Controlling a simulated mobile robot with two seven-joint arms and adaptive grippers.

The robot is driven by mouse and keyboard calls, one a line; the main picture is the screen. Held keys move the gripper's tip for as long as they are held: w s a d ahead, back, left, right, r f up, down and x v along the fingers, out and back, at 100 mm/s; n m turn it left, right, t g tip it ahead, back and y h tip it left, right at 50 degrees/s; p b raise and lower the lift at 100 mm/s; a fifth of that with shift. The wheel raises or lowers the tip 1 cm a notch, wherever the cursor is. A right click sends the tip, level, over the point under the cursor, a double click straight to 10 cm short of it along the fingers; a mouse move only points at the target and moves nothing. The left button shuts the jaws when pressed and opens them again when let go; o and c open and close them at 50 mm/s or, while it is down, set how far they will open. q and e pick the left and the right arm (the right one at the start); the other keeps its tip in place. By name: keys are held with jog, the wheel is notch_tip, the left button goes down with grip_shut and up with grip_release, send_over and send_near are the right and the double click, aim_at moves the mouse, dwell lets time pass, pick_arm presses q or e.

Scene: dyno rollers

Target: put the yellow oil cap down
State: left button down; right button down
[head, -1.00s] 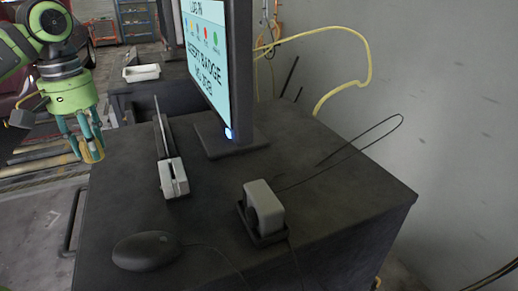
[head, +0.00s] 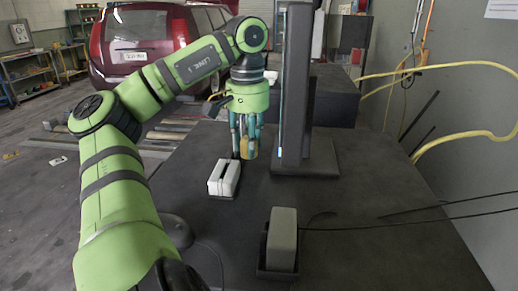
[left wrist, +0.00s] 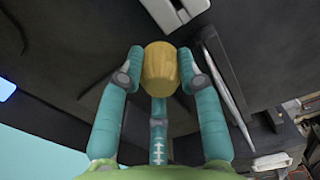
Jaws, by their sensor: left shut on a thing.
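The yellow oil cap (left wrist: 161,68) is held between the teal fingers of my left gripper (left wrist: 160,75) in the left wrist view. In the head view the left gripper (head: 245,145) points down over the dark table (head: 350,225), with the yellow cap (head: 248,149) at its fingertips. It is between the white card reader (head: 224,178) and the monitor stand. I cannot tell whether the cap touches the table. My right gripper is not in view.
The monitor (head: 296,80) stands edge-on close to the right of the gripper. A grey scanner in a dark holder (head: 282,235) and a dark mouse (head: 176,230) are nearer. Black cables cross the right side. The table's right middle is mostly clear.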

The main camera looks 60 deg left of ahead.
aim_at(251, 174)
pick_arm(q)
jog(key=shift+f, duration=0.5)
jog(key=f, duration=0.1)
jog(key=b, duration=0.1)
jog(key=f+b, duration=0.1)
jog(key=shift+w+d+f, duration=0.15)
jog(key=shift+d+f, duration=0.1)
jog(key=shift+f, duration=0.6)
jog(key=shift+a, duration=0.1)
jog(key=shift+f+b, duration=0.15)
jog(key=shift+b, duration=0.15)
jog(key=c, duration=0.8)
grip_release()
jog(key=shift+c, duration=0.2)
